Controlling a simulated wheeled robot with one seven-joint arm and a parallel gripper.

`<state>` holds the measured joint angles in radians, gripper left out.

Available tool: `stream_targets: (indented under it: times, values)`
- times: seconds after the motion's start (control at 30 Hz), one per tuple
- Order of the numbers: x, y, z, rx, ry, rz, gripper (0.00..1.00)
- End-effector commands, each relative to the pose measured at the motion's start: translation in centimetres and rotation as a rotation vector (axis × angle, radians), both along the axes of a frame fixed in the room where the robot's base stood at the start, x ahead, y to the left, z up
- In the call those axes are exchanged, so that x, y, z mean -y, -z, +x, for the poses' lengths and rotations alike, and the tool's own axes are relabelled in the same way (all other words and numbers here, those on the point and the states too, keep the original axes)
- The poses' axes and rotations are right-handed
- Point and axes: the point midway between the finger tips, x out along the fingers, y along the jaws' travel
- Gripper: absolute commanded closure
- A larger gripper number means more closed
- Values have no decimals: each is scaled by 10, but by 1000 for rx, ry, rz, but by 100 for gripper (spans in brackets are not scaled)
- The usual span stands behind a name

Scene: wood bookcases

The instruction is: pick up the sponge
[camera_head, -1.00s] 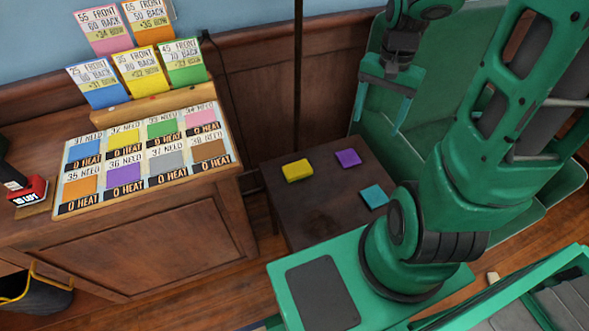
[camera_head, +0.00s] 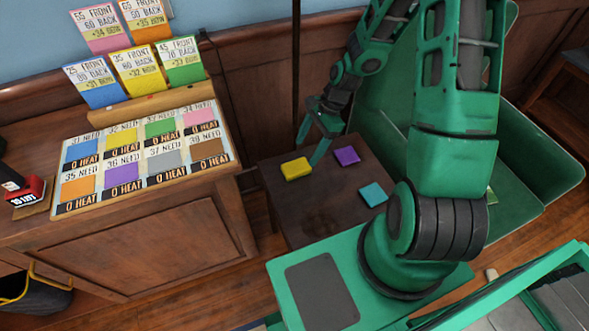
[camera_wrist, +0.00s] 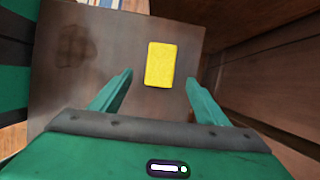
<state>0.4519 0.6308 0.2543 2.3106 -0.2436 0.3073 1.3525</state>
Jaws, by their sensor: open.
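A yellow block that looks like the sponge (camera_head: 296,169) lies flat on a small dark table (camera_head: 318,215), near its back left corner. It also shows in the wrist view (camera_wrist: 160,64), just beyond my fingertips and roughly between their lines. My gripper (camera_head: 311,148) is above the back of the table, behind and slightly right of the yellow block. In the wrist view my gripper (camera_wrist: 158,82) has its two green fingers spread wide with nothing between them. The fingers do not appear to touch the block.
A purple block (camera_head: 347,156) and a teal block (camera_head: 373,195) lie on the same table. A wooden cabinet (camera_head: 150,245) with coloured cards on top stands at the left. A thin dark pole (camera_head: 297,60) rises behind the table. The table's front middle is bare.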

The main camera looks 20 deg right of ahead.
Motion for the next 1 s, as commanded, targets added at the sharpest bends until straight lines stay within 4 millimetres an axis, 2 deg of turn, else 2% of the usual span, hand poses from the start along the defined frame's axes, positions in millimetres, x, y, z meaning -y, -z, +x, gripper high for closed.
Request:
stream_targets:
  times: [0.1,0.47,0.73,1.0]
  values:
    - [-7,17,-1,-3,-2,1,31]
    - [-17,41,-1,-2,-4,0,31]
    - [-31,72,0,-1,-5,0,31]
    - [-34,80,0,0,-3,-2,31]
